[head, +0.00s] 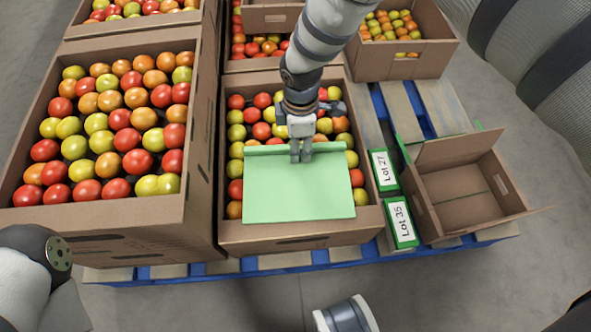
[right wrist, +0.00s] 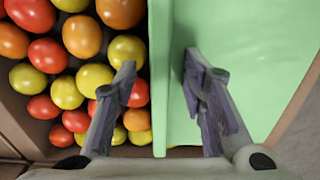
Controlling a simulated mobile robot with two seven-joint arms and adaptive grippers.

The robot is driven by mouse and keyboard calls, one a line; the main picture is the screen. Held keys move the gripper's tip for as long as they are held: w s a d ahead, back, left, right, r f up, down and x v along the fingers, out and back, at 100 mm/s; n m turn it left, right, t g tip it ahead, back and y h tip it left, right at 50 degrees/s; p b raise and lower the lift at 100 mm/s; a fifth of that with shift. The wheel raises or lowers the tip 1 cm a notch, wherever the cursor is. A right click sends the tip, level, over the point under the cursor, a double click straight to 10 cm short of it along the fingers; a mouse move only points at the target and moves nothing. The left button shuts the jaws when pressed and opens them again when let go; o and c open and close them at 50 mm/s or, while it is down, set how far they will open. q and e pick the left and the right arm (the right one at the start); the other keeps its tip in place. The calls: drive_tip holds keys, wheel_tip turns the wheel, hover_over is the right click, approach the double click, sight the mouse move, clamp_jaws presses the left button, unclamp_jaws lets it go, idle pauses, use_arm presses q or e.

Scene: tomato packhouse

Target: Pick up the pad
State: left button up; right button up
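The pad (head: 300,190) is a light green sheet with a raised lip along its far edge. It lies over the tomatoes in the front middle cardboard box (head: 290,240). My right gripper (head: 301,153) is at the lip from above. In the right wrist view the pad (right wrist: 240,60) fills the right side. There the right gripper (right wrist: 159,60) is open, one finger on each side of the lip, with gaps showing between the fingers and the lip. My left gripper is not in view.
A large tomato box (head: 130,210) stands close on the left. Two green-edged lot boxes, including one marked Lot 35 (head: 402,222), stand on the right, beside an empty open carton (head: 460,190). More tomato boxes stand behind. All rest on a blue and wood pallet (head: 285,262).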

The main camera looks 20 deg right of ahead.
drive_tip(key=shift+r, duration=0.1)
clamp_jaws()
